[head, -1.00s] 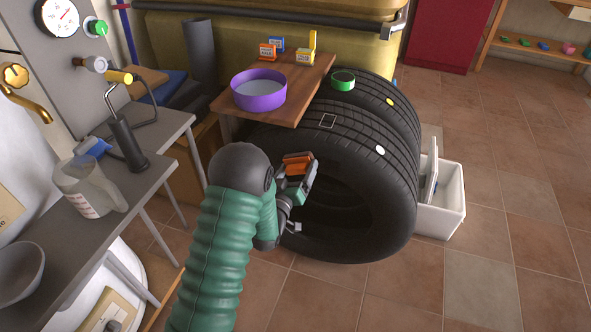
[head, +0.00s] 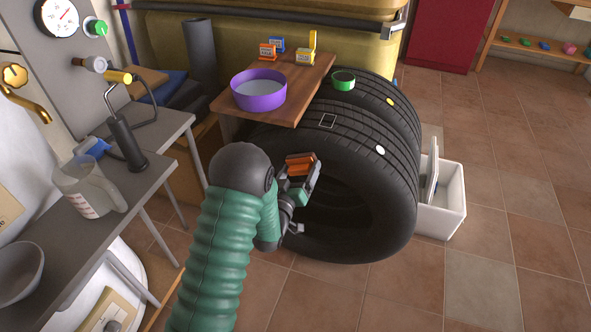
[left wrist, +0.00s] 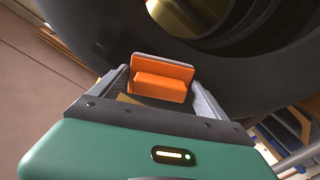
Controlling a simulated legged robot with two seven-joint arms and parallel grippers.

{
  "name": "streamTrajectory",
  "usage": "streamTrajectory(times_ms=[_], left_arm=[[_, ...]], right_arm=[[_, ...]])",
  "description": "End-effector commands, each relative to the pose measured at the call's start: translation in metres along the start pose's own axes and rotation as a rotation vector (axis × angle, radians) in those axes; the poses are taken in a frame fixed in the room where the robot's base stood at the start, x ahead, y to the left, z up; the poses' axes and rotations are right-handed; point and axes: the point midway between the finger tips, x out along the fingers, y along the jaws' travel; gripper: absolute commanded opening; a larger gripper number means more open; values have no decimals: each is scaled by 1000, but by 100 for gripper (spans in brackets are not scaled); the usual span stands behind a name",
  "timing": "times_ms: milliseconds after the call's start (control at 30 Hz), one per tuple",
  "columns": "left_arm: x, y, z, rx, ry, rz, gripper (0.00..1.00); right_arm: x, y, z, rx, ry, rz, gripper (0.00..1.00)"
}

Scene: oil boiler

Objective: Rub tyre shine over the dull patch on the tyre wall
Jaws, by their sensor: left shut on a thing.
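The near tyre (head: 385,190) stands upright with its side wall facing me; a small white square outline marks its tread. My left gripper (head: 300,170) is at the upper left part of that wall, shut on an orange block-like applicator (head: 299,160). In the left wrist view the applicator (left wrist: 162,80) sits between the fingers (left wrist: 160,95), against or close to the dark tyre wall (left wrist: 225,75); I cannot tell whether it touches. The dull patch cannot be made out and may be hidden behind the gripper. My right gripper is not in view.
A wooden board (head: 300,85) beside the tyres holds a purple bowl (head: 258,92) and several small boxes. A green ring-shaped item (head: 343,80) rests by the second tyre (head: 375,95). A white bin (head: 450,210) stands right of the tyres. A grey bench (head: 75,225) is at left.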

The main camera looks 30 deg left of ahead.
Motion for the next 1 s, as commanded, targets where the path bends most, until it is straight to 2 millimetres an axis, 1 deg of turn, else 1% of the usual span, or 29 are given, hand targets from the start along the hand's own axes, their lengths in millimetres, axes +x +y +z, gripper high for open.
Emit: streamTrajectory(times_ms=[300, 400, 567, 800, 900, 1000], left_arm=[[1, -20, -10, 1, 3, -4, 53], [2, -23, -12, 1, 3, -2, 53], [2, -17, -9, 1, 4, -2, 53], [1, 0, -1, 0, 2, 2, 53], [0, 0, -1, 0, 2, 1, 53], [0, -6, -4, 1, 3, -1, 53]], right_arm=[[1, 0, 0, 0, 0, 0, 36], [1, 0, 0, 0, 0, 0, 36], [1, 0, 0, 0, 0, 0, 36], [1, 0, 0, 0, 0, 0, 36], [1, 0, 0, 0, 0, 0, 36], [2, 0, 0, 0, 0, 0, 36]])
